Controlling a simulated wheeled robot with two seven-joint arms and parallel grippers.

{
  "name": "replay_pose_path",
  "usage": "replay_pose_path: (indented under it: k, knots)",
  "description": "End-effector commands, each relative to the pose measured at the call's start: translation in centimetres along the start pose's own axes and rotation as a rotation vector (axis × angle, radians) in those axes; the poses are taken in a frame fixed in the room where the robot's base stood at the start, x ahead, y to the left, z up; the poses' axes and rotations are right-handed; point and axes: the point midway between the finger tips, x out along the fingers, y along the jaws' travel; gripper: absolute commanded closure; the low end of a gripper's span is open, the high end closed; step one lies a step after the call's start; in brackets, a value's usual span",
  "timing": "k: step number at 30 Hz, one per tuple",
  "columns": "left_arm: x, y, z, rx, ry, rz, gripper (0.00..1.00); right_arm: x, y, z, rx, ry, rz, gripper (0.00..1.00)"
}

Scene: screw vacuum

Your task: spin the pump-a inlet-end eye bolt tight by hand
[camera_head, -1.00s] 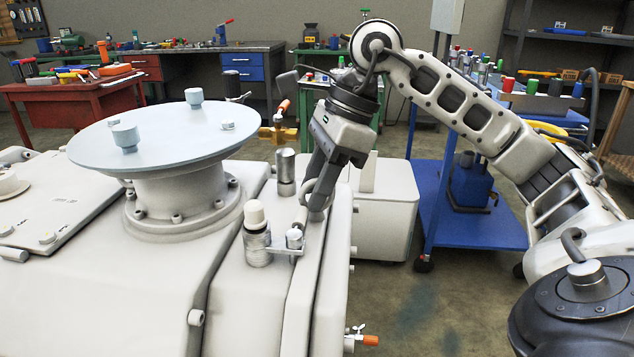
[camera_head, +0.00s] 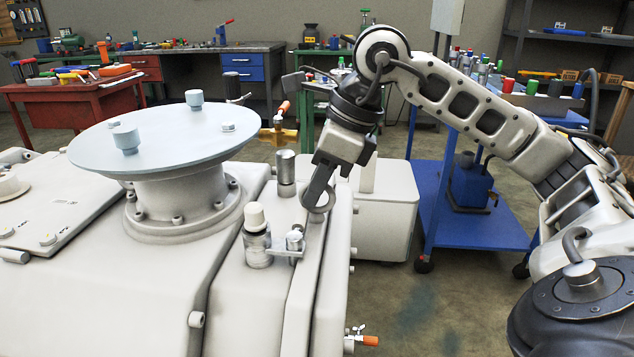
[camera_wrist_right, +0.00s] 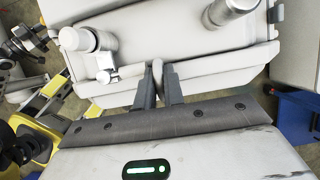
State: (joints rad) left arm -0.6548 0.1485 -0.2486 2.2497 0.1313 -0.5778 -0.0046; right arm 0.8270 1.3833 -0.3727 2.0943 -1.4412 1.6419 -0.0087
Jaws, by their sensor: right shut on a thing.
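The eye bolt (camera_head: 318,203) stands on the top right edge of the pale pump housing (camera_head: 225,270), its ring partly hidden by the jaws. My right gripper (camera_head: 319,188) reaches down from above and is shut on the ring. In the right wrist view the two fingers (camera_wrist_right: 159,88) stand on either side of the eye bolt (camera_wrist_right: 157,68), which shows edge-on as a thin pale piece. The thread and seat are too small to judge. My left gripper is not in view.
A white-capped glass fitting (camera_head: 256,238) with a small side valve (camera_head: 294,241) stands close in front left of the jaws. A grey cylinder (camera_head: 286,172) stands just behind left. The round flange plate (camera_head: 165,135) is further left. A blue cart (camera_head: 470,215) stands to the right.

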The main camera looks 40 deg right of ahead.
Motion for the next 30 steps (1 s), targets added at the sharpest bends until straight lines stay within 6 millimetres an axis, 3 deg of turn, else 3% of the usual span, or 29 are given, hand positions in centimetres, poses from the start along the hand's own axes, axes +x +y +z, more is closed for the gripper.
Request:
replay_pose_path:
  k: [2,3,5,6,17,23,30]
  knots:
    - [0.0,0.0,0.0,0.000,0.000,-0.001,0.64,-0.1,0.0,0.0,0.000,-0.001,-0.001,1.00]
    - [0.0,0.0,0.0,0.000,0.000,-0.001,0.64,-0.1,0.0,0.0,-0.001,-0.001,-0.001,0.87]
    - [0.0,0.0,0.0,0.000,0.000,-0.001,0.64,-0.1,0.0,0.0,-0.001,-0.001,-0.001,0.70]
    - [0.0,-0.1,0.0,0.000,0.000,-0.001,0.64,-0.1,0.0,0.0,-0.001,-0.001,-0.001,0.68]
    - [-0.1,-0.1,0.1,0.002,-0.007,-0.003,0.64,-0.8,-0.1,0.1,-0.002,-0.002,0.000,0.68]
    - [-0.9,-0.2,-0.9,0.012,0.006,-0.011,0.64,-4.5,-0.1,0.2,0.000,-0.004,-0.004,0.68]
    - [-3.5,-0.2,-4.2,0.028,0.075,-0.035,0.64,-10.6,-0.1,0.3,-0.001,-0.005,-0.002,0.68]
